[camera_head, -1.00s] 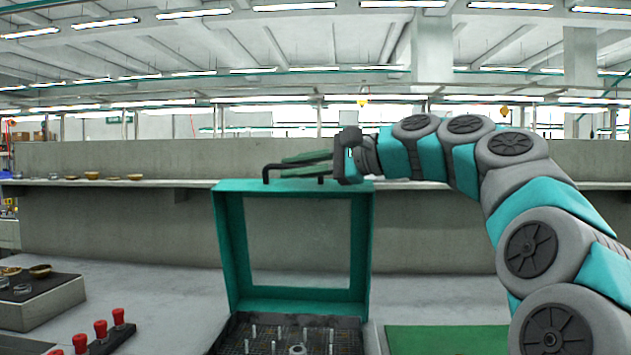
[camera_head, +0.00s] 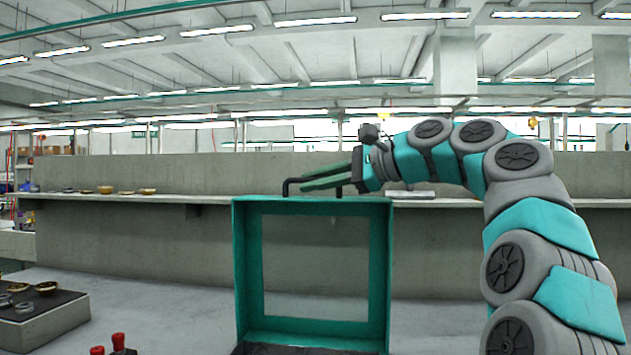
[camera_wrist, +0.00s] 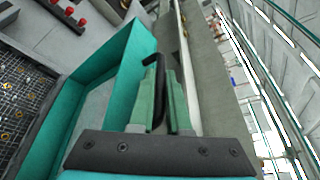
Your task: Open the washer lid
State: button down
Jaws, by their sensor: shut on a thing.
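The washer lid (camera_head: 243,275) is a teal frame with a clear middle and stands raised, about upright, in the head view. It also shows in the wrist view (camera_wrist: 122,75). Its black bar handle (camera_head: 287,187) is at the top edge. My gripper (camera_head: 322,178) is at that edge, with its green fingers shut on the handle. In the wrist view the handle (camera_wrist: 158,88) runs between the two fingers. The washer's mesh basket (camera_wrist: 28,105) lies below the lid, at the left of the wrist view; its inside is mostly out of the head view.
Red knobs (camera_head: 118,341) stand at the lower left. A dark-topped block (camera_head: 45,312) with small rings is further left. A long grey wall with a shelf (camera_head: 130,197) runs behind the lid and holds small parts. The grey floor beside the lid looks clear.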

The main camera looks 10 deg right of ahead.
jog(key=c, duration=1.2)
grip_release()
jog(key=shift+o, duration=0.2)
jog(key=v, duration=0.7)
jog(key=shift+d, duration=0.25)
jog(key=shift+s+d, duration=0.1)
jog(key=shift+s, duration=0.05)
